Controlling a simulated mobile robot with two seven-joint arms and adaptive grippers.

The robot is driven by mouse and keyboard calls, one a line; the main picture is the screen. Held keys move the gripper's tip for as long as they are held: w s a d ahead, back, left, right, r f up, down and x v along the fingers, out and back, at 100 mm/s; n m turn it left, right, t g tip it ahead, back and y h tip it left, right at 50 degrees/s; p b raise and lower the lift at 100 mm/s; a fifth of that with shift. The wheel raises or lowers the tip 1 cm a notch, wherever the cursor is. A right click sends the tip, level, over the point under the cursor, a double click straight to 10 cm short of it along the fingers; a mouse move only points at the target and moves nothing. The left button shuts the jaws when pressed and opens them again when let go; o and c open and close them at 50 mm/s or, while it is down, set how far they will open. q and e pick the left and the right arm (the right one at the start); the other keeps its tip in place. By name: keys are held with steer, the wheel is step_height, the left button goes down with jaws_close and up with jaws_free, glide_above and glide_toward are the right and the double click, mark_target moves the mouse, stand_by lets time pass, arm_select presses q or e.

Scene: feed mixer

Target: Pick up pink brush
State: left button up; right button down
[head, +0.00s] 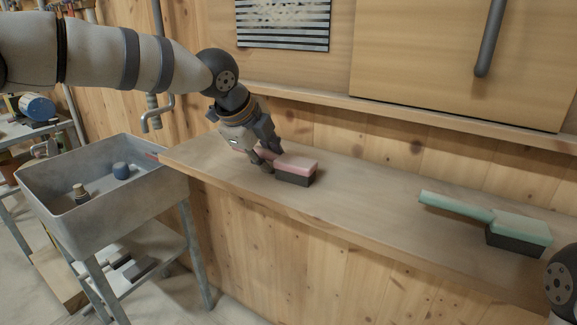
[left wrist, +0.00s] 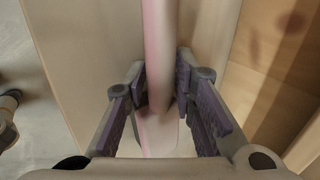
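The pink brush (head: 296,165) has a pink back and dark bristles. It is bristles down at the wooden shelf, its handle pointing left; I cannot tell whether it is slightly lifted. My left gripper (head: 265,160) is at its handle, hiding part of it. In the left wrist view the pale pink handle (left wrist: 160,50) runs between the purple-padded fingers of my left gripper (left wrist: 162,85). Both fingertips appear to touch its sides, so the gripper looks shut on it. My right gripper is out of view.
A green brush (head: 490,219) lies on the right part of the wooden shelf (head: 370,205). A grey sink (head: 100,205) with two small objects stands to the left. A wooden wall with a ledge (head: 420,115) rises behind. The shelf between the brushes is clear.

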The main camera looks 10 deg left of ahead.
arm_select(q)
steer(key=shift+r, duration=0.1)
jaws_close()
